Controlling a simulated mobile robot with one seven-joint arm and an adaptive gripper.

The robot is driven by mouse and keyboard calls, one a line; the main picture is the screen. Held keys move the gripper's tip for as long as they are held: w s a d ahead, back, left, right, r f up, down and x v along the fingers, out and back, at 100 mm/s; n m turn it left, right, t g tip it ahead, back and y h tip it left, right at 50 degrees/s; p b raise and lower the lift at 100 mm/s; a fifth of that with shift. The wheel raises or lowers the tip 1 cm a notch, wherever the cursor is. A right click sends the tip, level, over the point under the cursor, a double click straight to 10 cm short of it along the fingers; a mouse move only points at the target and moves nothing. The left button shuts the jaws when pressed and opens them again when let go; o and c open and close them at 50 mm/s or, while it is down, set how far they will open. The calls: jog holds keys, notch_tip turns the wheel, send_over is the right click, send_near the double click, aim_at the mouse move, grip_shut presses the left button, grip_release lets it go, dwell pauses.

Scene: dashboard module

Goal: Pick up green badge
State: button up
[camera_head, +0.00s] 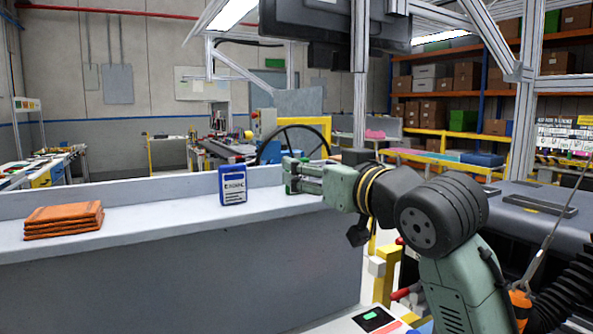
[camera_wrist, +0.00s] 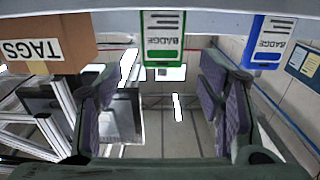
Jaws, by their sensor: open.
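The green badge (camera_wrist: 163,58) shows in the wrist view at the top centre, a white label in a green frame, its lettering upside down. It lies ahead of the space between the fingers, and I see no contact. My gripper (camera_wrist: 161,75) is open, with one finger on each side of this view and nothing between them. In the head view my gripper (camera_head: 303,178) reaches left over the pale ledge. A green patch (camera_head: 288,171) at its fingertips is probably the badge, mostly hidden by the fingers.
A blue badge (camera_head: 232,186) stands upright on the ledge (camera_head: 150,215), left of my gripper; it also shows in the wrist view (camera_wrist: 270,42). A TAGS box (camera_wrist: 45,42) is on the other side. Folded orange cloths (camera_head: 63,221) lie farther left, with clear ledge between.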

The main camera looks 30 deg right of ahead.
jog(key=w+p, duration=0.2)
jog(key=w, duration=0.1)
jog(key=w+p, duration=0.1)
jog(key=w, duration=0.1)
jog(key=shift+r, duration=0.25)
jog(key=shift+w+f, duration=0.1)
jog(key=shift+w, duration=0.2)
jog(key=shift+c, duration=0.4)
jog(key=c, duration=1.1)
